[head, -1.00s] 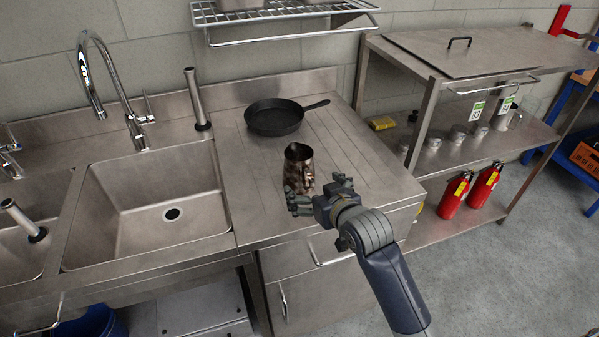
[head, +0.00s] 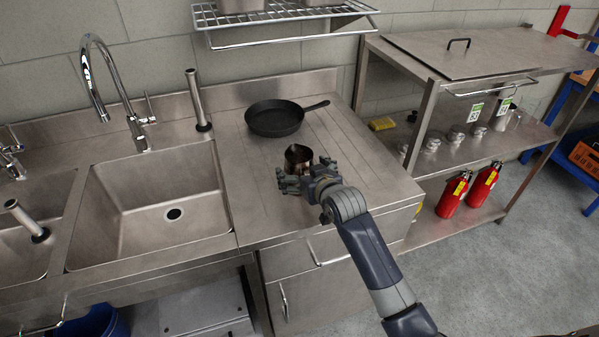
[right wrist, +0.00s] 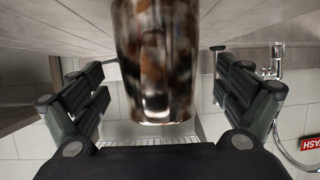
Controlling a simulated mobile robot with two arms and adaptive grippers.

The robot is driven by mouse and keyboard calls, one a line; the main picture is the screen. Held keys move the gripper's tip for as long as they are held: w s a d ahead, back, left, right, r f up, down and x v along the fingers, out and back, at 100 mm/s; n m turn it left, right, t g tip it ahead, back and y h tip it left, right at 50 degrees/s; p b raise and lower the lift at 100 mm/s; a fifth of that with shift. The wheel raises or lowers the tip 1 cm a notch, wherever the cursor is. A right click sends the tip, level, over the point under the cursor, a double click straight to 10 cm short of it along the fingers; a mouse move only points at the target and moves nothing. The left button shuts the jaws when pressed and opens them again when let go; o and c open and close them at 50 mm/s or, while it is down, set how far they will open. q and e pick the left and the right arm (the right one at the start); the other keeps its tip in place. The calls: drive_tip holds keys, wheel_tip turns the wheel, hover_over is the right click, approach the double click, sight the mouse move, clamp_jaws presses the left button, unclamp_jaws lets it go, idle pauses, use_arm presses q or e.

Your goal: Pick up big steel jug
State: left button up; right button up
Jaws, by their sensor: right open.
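The big steel jug (head: 298,157) stands on the steel drainboard (head: 350,165) right of the sink, its lower part hidden behind my right gripper in the head view. My right gripper (head: 306,174) is in front of the jug, with its fingers open. In the right wrist view the shiny, mottled jug (right wrist: 155,60) lies between the two open fingers of my right gripper (right wrist: 160,88), with a gap to each side. The jug's handle cannot be made out now. My left gripper is not in view.
A black frying pan (head: 274,118) lies behind the jug on the drainboard. The sink (head: 160,195) with a tall tap (head: 90,75) is to the left. A wire shelf (head: 285,14) hangs above. A steel shelf unit (head: 470,60) stands to the right.

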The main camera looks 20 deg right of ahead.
drive_tip(key=shift+x, duration=1.3)
drive_tip(key=shift+c, duration=0.5)
drive_tip(key=c, duration=1.2)
drive_tip(key=shift+r, duration=0.1)
